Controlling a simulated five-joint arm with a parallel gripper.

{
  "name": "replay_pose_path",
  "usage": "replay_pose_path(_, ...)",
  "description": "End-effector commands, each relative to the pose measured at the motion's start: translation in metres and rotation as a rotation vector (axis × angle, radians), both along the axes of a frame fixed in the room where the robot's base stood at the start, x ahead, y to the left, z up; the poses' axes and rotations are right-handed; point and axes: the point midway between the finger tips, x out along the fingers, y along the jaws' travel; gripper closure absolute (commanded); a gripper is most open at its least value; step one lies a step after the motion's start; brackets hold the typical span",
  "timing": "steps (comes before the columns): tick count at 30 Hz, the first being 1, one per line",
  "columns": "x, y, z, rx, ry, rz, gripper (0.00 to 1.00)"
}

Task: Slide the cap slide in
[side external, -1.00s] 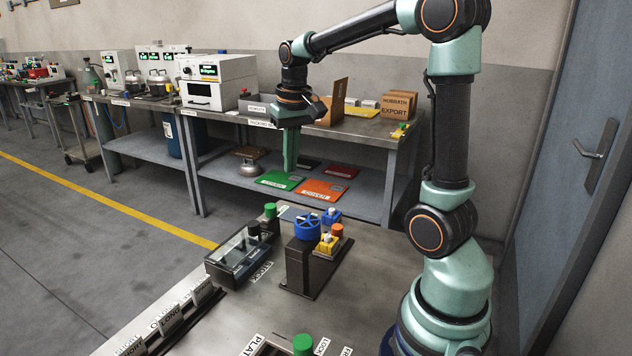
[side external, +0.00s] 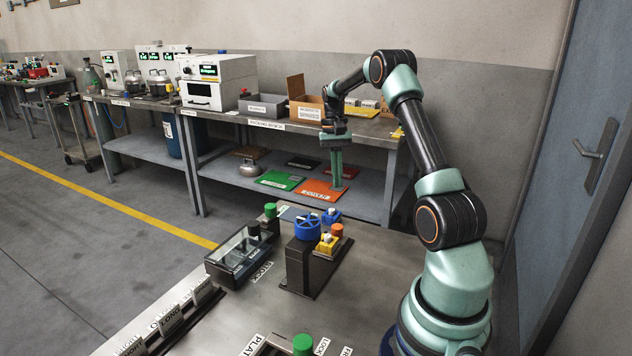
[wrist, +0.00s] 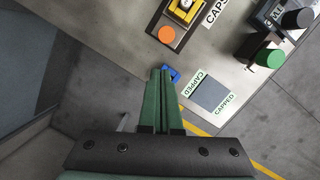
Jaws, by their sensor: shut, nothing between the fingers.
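A yellow block with a light top (side external: 327,243) sits on the dark fixture with the blue wheel (side external: 307,227). In the wrist view, the yellow part (wrist: 187,8) sits in a dark frame beside a label reading "CAPS"; I take this for the cap slide. My gripper (side external: 338,186) points down beyond the fixture, apart from it. In the wrist view, its green fingers (wrist: 160,72) are shut together with nothing between them. Their tips appear over a small blue part (wrist: 172,75), which they partly cover.
An orange button (wrist: 167,35) is beside the yellow part. A grey square (wrist: 210,96) has "CAPPED" labels. A clear-topped stock box (side external: 242,254) stands left of the fixture. The packing bench (side external: 290,126) stands behind. Bare bench top lies in front of the fixture.

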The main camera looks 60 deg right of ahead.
Motion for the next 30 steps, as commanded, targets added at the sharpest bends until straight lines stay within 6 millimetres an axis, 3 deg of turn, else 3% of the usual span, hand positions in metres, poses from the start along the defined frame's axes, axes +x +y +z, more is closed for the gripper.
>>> replay_pose_path(11,-0.001,0.001,-0.004,0.001,0.001,0.001,1.0)
replay_pose_path(24,-0.008,0.017,-0.069,0.0,0.004,0.003,1.0)
replay_pose_path(30,-0.011,0.021,-0.091,-0.002,0.003,0.003,1.0)
